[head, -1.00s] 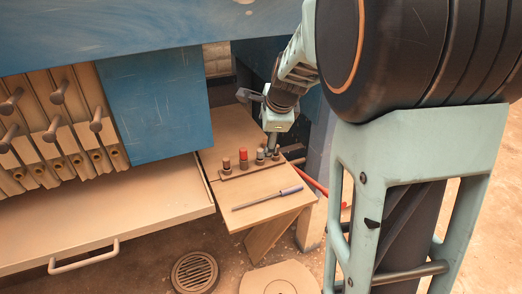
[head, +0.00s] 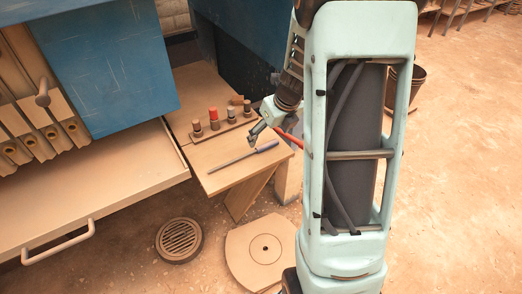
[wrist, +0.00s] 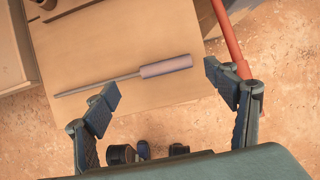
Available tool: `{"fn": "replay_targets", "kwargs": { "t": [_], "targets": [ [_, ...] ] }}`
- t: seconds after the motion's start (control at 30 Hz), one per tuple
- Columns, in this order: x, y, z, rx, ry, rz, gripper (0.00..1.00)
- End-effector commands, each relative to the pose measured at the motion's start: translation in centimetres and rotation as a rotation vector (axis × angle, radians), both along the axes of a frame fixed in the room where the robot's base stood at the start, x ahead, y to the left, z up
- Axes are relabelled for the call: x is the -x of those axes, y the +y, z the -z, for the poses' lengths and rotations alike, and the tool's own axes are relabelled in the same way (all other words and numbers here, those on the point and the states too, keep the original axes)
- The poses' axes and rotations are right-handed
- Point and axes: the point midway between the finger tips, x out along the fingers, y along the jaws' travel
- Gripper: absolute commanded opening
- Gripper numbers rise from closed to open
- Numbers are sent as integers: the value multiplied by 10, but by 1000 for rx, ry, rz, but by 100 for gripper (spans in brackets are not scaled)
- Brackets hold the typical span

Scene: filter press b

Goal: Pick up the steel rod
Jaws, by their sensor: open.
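The steel rod (head: 236,160) is a thin grey shaft with a purple-blue handle. It lies flat on the small wooden table (head: 222,178) near its front edge, handle to the right. In the wrist view the rod (wrist: 98,85) runs across the tabletop, its handle (wrist: 166,66) rising slightly to the right. My gripper (head: 252,137) is above the table, close to the rod in the head view. In the wrist view my gripper (wrist: 162,84) is open and empty. Its fingers are spread to either side of the handle, and the left fingertip overlaps the picture of the shaft.
A wooden rack with several pegs, one with a red top (head: 213,114), stands behind the rod. A red bar (wrist: 229,38) runs beside the table's right edge. A beige tray with a handle (head: 59,243) is at left. A round drain grate (head: 180,240) is in the floor.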

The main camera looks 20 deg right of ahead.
Motion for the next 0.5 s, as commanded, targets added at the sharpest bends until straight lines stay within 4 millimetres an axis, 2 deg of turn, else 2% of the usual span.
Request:
{"fn": "replay_targets", "kwargs": {
  "t": [0.13,0.4,0.5],
  "targets": [
    [-2,-2,11,0,2,1,78],
    [-15,-5,48,0,2,-1,78],
    [-17,-5,51,0,0,-1,78]
  ]
}}
